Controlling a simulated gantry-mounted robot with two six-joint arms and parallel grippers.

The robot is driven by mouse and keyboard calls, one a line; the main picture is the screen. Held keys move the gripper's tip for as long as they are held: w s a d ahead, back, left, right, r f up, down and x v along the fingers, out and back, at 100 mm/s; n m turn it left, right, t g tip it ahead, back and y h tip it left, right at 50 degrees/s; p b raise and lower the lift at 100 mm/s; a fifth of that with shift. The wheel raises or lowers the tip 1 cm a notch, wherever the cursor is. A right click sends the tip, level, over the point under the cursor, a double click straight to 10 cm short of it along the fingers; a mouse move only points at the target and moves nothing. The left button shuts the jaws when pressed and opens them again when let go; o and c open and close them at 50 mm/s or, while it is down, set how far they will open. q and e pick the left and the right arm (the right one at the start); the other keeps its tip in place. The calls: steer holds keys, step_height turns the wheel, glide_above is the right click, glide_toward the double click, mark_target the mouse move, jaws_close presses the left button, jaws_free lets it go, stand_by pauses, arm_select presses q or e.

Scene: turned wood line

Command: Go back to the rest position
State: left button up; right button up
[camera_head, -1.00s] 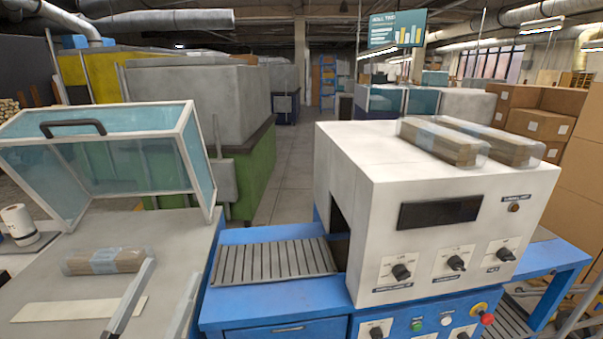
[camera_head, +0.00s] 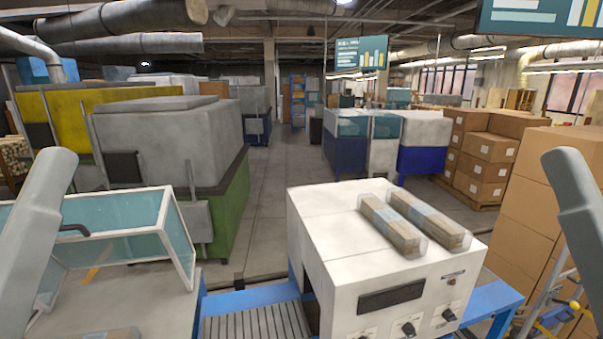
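My two grey arm links rise at the left and right edges of the view, and neither gripper shows. The white machine (camera_head: 330,240) stands at the lower middle with dials and a dark display on its front. Two wrapped wood bundles (camera_head: 394,228) (camera_head: 430,220) lie side by side on its top. Another wrapped bundle (camera_head: 106,334) on the left table (camera_head: 165,310) is mostly cut off by the bottom edge.
An open clear-panelled hood (camera_head: 120,232) stands over the left table. A roller conveyor (camera_head: 255,322) on a blue frame leads into the machine. Stacked cartons (camera_head: 535,190) stand at the right. A green and grey machine (camera_head: 175,150) stands behind, beside an open aisle (camera_head: 275,190).

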arm_select(q)
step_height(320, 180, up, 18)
steer(key=p, duration=1.4)
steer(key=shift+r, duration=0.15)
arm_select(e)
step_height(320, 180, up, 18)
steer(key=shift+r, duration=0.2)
